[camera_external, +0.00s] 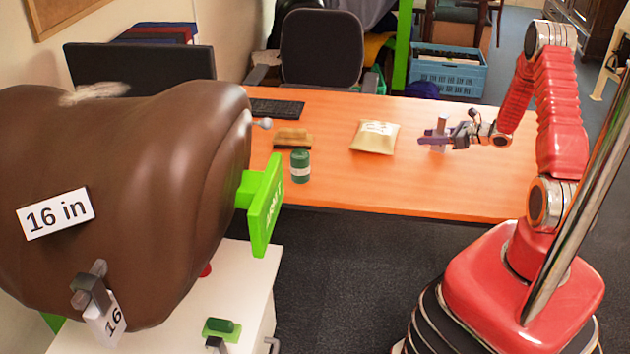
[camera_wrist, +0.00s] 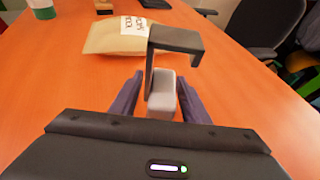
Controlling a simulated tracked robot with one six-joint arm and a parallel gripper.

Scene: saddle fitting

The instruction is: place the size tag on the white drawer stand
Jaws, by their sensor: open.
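A white tag marked "16" (camera_external: 113,318) hangs beneath a grey clip (camera_external: 90,285) at the lower front of a large brown horse-back form (camera_external: 150,190). A larger white "16 in" label (camera_external: 55,214) is on the form's side. The white drawer stand (camera_external: 185,315) is at lower left, partly hidden under the form. My gripper (camera_external: 441,140) is open over the orange desk, far from the tags and stand. In the wrist view, a light grey block with a dark hooked bracket (camera_wrist: 172,42) stands between the purple fingers; I cannot tell whether they touch it.
A green pad (camera_external: 221,326) lies on the stand. A bright green bracket (camera_external: 264,205) juts from the form. The orange desk (camera_external: 390,190) holds a tan packet (camera_external: 375,137), a green jar (camera_external: 300,166) and a brush (camera_external: 293,138). Carpet (camera_external: 340,285) is clear between desk, stand and my base.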

